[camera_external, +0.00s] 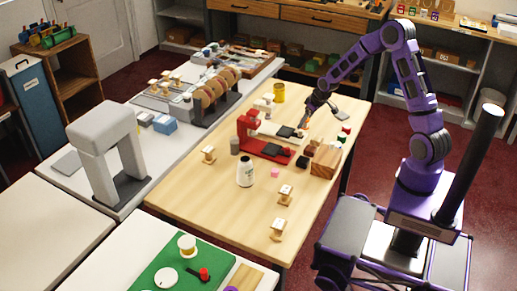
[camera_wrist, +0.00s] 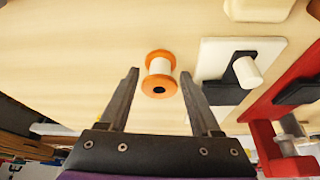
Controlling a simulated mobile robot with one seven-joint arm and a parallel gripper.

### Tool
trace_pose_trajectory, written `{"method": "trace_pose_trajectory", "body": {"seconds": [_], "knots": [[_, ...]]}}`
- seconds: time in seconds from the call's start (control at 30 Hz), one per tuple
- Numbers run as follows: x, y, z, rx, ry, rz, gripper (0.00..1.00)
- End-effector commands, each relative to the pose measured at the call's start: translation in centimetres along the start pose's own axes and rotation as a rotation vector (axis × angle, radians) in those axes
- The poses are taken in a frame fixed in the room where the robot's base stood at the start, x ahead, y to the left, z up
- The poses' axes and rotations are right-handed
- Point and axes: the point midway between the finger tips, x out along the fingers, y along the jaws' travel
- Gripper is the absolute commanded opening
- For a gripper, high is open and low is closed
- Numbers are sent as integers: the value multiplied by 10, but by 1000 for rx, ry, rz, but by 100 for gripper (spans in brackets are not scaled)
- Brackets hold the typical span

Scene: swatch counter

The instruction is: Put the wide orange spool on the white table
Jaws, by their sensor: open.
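The orange spool, wound with white thread, stands on the wooden table in the wrist view (camera_wrist: 159,67). Its end with the dark hole faces the camera. My gripper (camera_wrist: 160,74) is open, with its two dark fingers on either side of the spool and visible gaps between. In the external view my gripper (camera_external: 306,121) is low over the far right part of the wooden table (camera_external: 190,190), and the spool there is small and partly hidden. White tabletops stand at the left (camera_external: 45,220) and beside the wooden table (camera_external: 180,75); which one is meant I cannot tell.
A grey arch (camera_external: 95,130) stands at left.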

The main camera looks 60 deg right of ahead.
Motion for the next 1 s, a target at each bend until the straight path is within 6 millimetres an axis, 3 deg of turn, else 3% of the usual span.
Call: {"method": "trace_pose_trajectory", "body": {"seconds": [0.2, 0.57, 0.83, 1.0], "knots": [[0, 0, 0, 0, 1, 0, 63], [0, 0, 0, 0, 1, 0, 0], [-3, 0, -2, 0, 2, 1, 0], [-25, 1, -12, -1, 5, 2, 0]]}}
